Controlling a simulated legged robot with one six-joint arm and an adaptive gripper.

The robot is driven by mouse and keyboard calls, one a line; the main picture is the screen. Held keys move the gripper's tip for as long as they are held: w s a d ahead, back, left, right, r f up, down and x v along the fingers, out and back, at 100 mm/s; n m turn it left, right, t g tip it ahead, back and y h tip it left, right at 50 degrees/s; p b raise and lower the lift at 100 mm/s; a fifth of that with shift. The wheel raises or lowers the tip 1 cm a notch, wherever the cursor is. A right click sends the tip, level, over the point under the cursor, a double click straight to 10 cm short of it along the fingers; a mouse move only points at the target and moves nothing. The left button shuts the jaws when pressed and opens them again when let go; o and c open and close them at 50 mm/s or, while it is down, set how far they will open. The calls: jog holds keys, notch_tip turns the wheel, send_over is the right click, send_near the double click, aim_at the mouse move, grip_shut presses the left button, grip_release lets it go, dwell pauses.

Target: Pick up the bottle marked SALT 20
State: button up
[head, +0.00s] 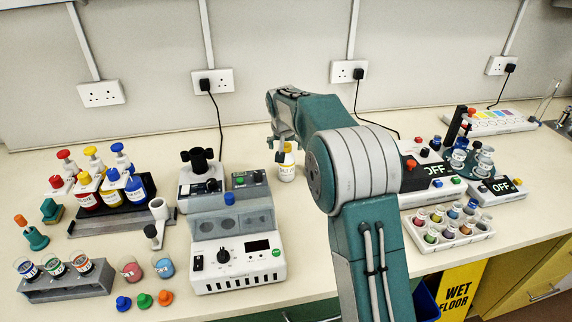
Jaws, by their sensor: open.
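A small white bottle (287,170) with a yellow band stands upright on the bench, left of my arm. It is the likely SALT 20 bottle, but its lettering is too small to read surely. My gripper (281,152) is at the end of my arm, by the bottle's top and slightly left of it in the picture. The gripper is open and holds nothing that I can see. It overlaps the upper part of the bottle, and I cannot tell whether they touch.
Grey instruments (234,240) stand left of the bottle. A rack of colored bottles (150,187) is farther left. A white tray of small pots (450,243) and black OFF displays (433,171) are at the right. The wall with sockets is behind; bare bench lies behind the instruments.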

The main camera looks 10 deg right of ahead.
jog(key=x, duration=0.3)
jog(key=shift+d, duration=0.1)
jog(key=c, duration=1.2)
